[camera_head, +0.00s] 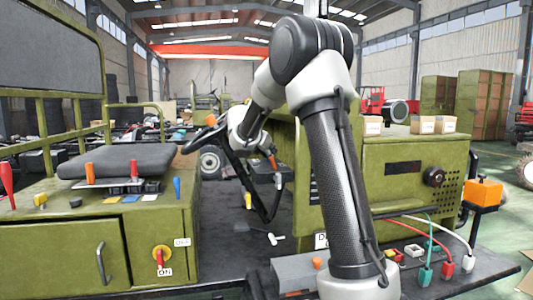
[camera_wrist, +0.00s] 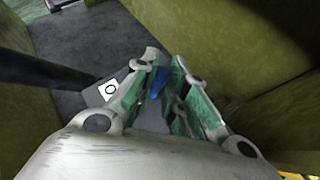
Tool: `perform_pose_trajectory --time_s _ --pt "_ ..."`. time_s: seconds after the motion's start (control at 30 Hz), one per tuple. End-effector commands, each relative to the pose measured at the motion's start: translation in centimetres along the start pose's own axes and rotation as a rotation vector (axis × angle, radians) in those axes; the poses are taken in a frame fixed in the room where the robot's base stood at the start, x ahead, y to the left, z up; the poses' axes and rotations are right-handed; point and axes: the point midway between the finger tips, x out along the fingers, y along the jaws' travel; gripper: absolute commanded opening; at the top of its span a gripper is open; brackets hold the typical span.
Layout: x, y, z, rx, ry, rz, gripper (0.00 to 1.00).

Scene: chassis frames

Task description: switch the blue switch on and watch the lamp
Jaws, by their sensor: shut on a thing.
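In the wrist view, the two green-padded fingers of my gripper (camera_wrist: 165,66) are closed in on a small blue piece, which looks like the blue switch (camera_wrist: 157,82). The fingers hide most of it. A white label with a black ring or "O" (camera_wrist: 109,91) is on the grey surface to the left of it. In the head view my arm reaches in between the green cabinets, and the fingertips and blue switch cannot be made out there. I cannot tell which thing is the lamp or whether it is lit.
A dark steering wheel and column (camera_head: 236,160) stand close to my wrist. A green cabinet (camera_head: 150,230) with a yellow-red rotary switch (camera_head: 161,256) is at left. A green panel (camera_head: 410,180) and an orange box on a post (camera_head: 483,193) are at right. Green walls flank my gripper.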

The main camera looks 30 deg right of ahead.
Motion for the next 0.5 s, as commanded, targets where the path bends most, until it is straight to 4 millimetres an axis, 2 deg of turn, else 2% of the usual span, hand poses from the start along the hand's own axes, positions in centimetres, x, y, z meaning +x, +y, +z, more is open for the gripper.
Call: perform_pose_trajectory --time_s 0.17,0.47,0.5 --pt "0.34 -0.47 0.2 0.081 0.086 0.031 0.0" --pt "0.37 -0.44 0.15 0.087 0.095 0.036 0.0" --pt "0.37 -0.45 0.15 0.087 0.095 0.036 0.18"
